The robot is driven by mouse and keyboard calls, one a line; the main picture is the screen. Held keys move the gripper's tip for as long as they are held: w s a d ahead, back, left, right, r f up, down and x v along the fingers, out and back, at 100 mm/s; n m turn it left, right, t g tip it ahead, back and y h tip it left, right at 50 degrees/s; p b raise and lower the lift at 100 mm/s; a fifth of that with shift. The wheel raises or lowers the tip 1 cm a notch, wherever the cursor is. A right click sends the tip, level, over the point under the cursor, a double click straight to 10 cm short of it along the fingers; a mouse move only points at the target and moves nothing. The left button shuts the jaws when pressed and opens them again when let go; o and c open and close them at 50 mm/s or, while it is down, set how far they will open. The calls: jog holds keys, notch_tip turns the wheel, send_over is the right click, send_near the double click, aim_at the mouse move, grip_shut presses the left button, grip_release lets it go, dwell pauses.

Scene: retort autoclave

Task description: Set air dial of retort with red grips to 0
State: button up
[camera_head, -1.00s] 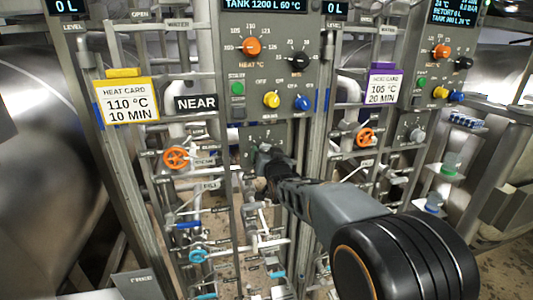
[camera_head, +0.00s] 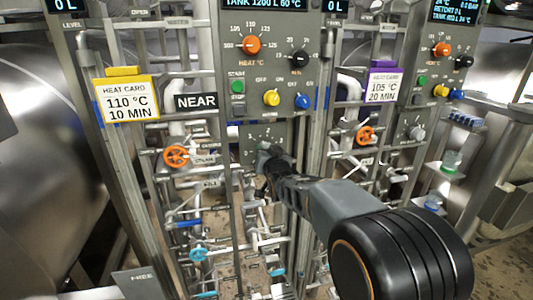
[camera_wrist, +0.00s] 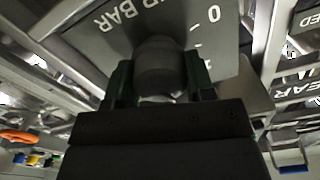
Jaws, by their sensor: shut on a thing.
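The air dial is a grey knob (camera_wrist: 160,62) on a grey plate (camera_wrist: 95,38) marked "BAR" in the wrist view, with a 0 and further marks at its right. My gripper (camera_wrist: 158,80) is shut on the knob, one dark green finger on each side. The knob's pointer is hidden, so its setting cannot be read. In the head view the dial plate (camera_head: 257,133) is below the middle control panel, and my gripper (camera_head: 268,162) reaches it from the lower right. I see no red grips in either view.
The control panel (camera_head: 270,80) above carries orange, black, yellow and blue knobs. An orange valve wheel (camera_head: 176,157) is at the left and another (camera_head: 365,136) at the right. A "NEAR" sign (camera_head: 196,101) hangs left of the panel. Pipes crowd the space below.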

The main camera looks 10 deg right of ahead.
jog(key=shift+f+b, duration=0.1)
jog(key=shift+b, duration=0.25)
jog(key=n+b, duration=0.3)
jog(key=shift+f+b, duration=0.15)
jog(key=shift+b, duration=0.25)
jog(key=n+b, duration=0.5)
jog(key=shift+n, duration=0.3)
jog(key=n+b, duration=0.2)
jog(key=n, duration=0.2)
jog(key=shift+a+b, duration=0.1)
jog(key=shift+b, duration=0.3)
jog(key=n+b, duration=0.1)
jog(key=n, duration=0.4)
jog(key=shift+r, duration=0.2)
jog(key=shift+n, duration=0.3)
jog(key=o, duration=0.9)
